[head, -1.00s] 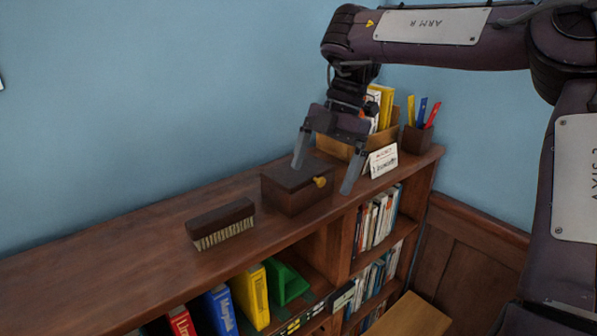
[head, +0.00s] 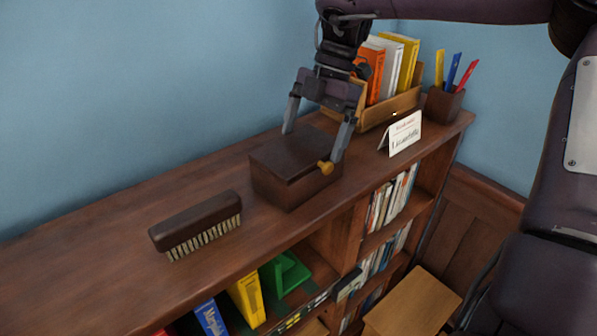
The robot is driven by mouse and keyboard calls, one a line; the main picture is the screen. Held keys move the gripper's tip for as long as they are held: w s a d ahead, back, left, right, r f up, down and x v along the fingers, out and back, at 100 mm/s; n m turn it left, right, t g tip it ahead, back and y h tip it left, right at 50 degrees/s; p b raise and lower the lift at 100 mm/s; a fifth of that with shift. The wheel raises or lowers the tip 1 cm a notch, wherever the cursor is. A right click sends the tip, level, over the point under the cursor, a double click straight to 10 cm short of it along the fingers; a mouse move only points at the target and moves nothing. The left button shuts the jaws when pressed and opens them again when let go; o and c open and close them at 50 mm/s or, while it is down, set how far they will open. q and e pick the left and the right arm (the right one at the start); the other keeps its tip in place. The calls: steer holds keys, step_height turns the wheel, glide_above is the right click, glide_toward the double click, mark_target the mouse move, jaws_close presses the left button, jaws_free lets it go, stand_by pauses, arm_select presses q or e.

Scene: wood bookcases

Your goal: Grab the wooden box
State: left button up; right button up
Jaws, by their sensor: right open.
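The wooden box (head: 287,172) is dark brown with a lid and a yellow clasp (head: 325,167) on its right side. It sits upright on top of the bookcase (head: 110,242). My right gripper (head: 312,145) is open over the box's right half and points down. One finger is behind the box's back edge, and the other is in front of its right side, near the clasp. I cannot tell whether the fingers touch the box. My left gripper is not in view.
A brush (head: 195,225) lies left of the box. Behind and to the right stand a book holder (head: 390,110), a pen cup (head: 443,104) and a white card (head: 405,134). Books fill lower shelves. A wooden stool (head: 412,303) stands at lower right. The blue wall is close behind.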

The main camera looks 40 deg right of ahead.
steer(key=p+x, duration=0.1)
steer(key=x, duration=0.4)
steer(key=shift+d, duration=0.2)
steer(key=shift+a+f, duration=0.1)
steer(key=shift+f, duration=0.25)
steer(key=shift+w+f, duration=0.1)
steer(key=shift+c, duration=0.3)
steer(key=c, duration=1)
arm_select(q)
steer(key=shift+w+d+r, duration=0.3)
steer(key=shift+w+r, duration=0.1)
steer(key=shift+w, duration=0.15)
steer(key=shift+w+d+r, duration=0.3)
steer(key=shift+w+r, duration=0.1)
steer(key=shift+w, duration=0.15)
